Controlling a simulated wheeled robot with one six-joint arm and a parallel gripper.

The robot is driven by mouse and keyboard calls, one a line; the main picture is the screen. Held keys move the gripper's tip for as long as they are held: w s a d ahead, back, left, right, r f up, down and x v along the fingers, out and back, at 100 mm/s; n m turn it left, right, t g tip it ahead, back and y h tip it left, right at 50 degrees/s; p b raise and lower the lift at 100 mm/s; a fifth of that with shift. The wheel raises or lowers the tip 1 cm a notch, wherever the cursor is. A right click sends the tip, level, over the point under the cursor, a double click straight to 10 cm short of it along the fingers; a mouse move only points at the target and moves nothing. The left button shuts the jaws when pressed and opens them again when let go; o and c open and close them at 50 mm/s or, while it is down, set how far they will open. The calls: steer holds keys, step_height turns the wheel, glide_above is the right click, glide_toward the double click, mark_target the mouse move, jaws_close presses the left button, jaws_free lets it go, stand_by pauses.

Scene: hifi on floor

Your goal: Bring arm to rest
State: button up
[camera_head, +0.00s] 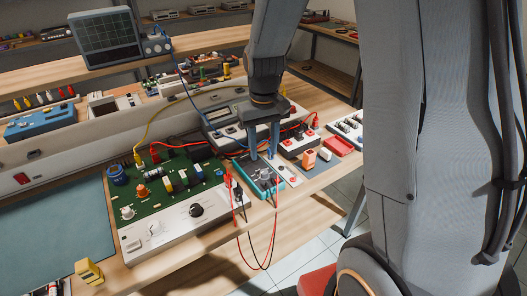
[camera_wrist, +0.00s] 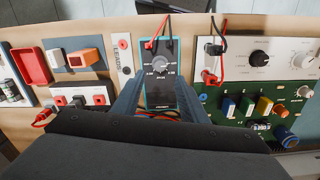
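My gripper (camera_head: 263,154) is over the bench near its front edge, pointing down. Its two blue-grey fingers are spread apart, so it is open. A teal-edged multimeter with a dark face and a round dial (camera_head: 258,179) lies under the fingertips. In the wrist view my gripper (camera_wrist: 160,88) has one finger on each side of the multimeter (camera_wrist: 161,88). I cannot tell whether the fingers touch it. My gripper's dark body hides the bottom of the wrist view.
A green circuit board (camera_head: 178,184) with a white control panel (camera_head: 180,226) stands left of the multimeter. Red and black leads (camera_head: 247,222) hang over the bench edge. A red tray (camera_head: 339,146) and socket blocks (camera_head: 299,144) lie right. A blue mat (camera_head: 55,225) is clear.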

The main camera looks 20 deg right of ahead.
stand_by(0.3)
steer(key=s+r+m+t+b, duration=0.1)
steer(key=s+r, duration=0.1)
steer(key=s, duration=1.1)
stand_by(0.3)
